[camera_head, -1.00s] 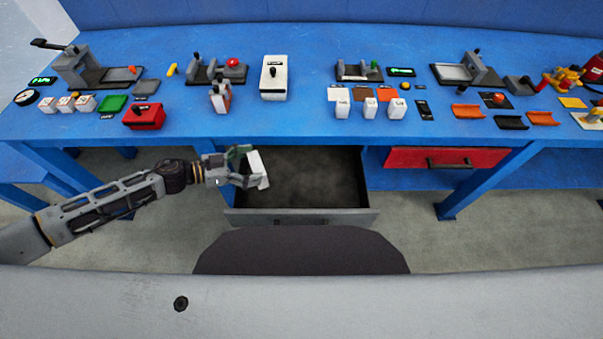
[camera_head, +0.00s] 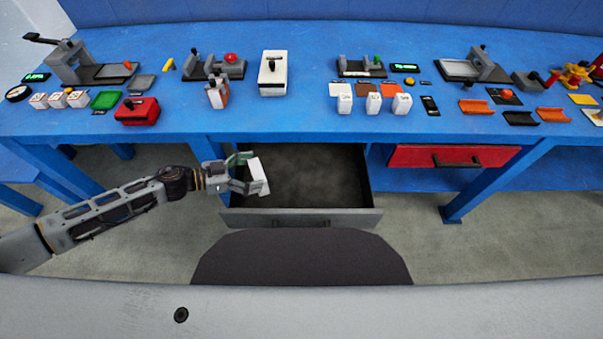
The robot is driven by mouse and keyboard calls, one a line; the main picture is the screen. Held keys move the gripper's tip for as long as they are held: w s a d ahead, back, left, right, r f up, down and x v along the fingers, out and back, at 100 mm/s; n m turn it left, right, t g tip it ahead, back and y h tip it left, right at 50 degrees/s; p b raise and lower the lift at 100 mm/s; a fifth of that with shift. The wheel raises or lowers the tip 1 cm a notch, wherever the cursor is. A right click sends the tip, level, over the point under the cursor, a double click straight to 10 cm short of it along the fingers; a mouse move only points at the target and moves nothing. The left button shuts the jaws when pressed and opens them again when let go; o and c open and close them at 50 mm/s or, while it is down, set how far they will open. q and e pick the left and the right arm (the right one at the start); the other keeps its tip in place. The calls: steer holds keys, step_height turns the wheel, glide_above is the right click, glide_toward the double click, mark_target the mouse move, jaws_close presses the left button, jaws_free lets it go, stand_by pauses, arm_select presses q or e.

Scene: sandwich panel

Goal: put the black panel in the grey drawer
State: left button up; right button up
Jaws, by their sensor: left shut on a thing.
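My left gripper (camera_head: 245,174) is shut on a small panel (camera_head: 259,176), which shows a white face. I see no black on this panel from here, and its other side is hidden. The gripper holds it above the left part of the grey drawer (camera_head: 300,219). The drawer stands open under the bench, and its dark inside looks empty where I can see it. The left inner corner is partly hidden by the gripper. My right gripper is not in view.
The blue workbench (camera_head: 310,118) overhangs the back of the drawer. A shut red drawer (camera_head: 410,157) is to the right. Fixtures, white blocks, a red box (camera_head: 137,112) and a white box (camera_head: 273,76) stand on the bench. Blue legs flank the drawers.

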arm_select(q)
steer(key=shift+f, duration=0.15)
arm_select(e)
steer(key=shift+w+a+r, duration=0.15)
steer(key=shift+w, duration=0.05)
arm_select(q)
steer(key=r+b+x, duration=0.2)
steer(key=x, duration=1.6)
steer(key=shift+d, duration=0.4)
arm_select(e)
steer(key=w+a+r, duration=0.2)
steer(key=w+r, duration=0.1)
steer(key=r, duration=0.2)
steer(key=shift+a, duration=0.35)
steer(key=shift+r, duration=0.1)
